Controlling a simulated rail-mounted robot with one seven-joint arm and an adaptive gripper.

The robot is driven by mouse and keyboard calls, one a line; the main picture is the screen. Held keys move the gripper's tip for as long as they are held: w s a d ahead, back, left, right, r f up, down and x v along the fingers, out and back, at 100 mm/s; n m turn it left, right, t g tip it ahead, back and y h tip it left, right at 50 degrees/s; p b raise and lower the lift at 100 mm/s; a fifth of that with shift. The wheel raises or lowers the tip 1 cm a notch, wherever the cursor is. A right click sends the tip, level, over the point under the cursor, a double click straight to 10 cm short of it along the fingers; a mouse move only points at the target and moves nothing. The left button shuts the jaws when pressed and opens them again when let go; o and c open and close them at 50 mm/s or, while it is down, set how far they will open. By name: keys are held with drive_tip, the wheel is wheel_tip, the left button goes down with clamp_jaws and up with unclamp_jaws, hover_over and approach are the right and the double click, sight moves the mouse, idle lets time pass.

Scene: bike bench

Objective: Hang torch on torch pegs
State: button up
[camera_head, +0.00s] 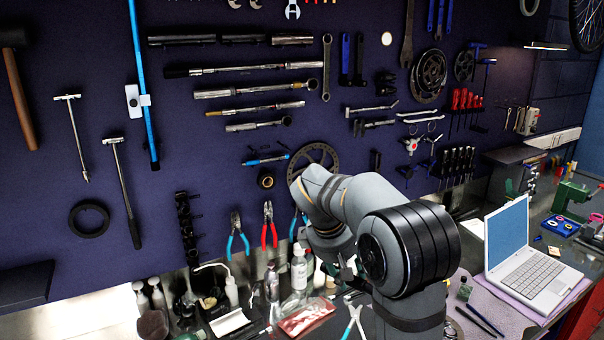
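I cannot pick out the torch or its pegs with certainty in the head view. A row of black cylinder-like items (182,39) hangs high on the dark tool wall (235,145), but I cannot tell what they are. My arm rises from the lower right, bends in front of the wall and comes down over the bench. My gripper (345,268) is mostly hidden behind my own arm, just above the cluttered bench. Its fingers and anything held in them cannot be made out.
Bottles (299,268), a red-and-white packet (306,317) and light-blue-handled pliers (353,318) crowd the bench below my arm. Red pliers (269,225) and a brake disc (314,162) hang close to it. An open laptop (527,265) stands to the right.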

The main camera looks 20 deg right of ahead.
drive_tip(key=w+r+n+t+b, duration=0.1)
drive_tip(key=w+r+n+t, duration=0.6)
drive_tip(key=w+r, duration=0.15)
drive_tip(key=w+a+r+n+t+y+b, duration=0.1)
drive_tip(key=w+a+r+n+t+y, duration=0.2)
drive_tip(key=r, duration=0.5)
drive_tip(key=w+a+r+n+t+y+b, duration=0.1)
drive_tip(key=w+a+r+n+t+y, duration=0.15)
drive_tip(key=a+r+t+y, duration=0.5)
drive_tip(key=w+g+h+p, duration=0.2)
drive_tip(key=w+g+p, duration=0.1)
drive_tip(key=w, duration=0.5)
drive_tip(key=shift+w+a+n+p, duration=0.2)
drive_tip(key=shift+w+n+p, duration=0.1)
drive_tip(key=shift+w+n, duration=0.15)
idle(0.3)
idle(0.5)
drive_tip(key=o, duration=1.4)
drive_tip(key=shift+s, duration=0.1)
drive_tip(key=shift+c, duration=0.2)
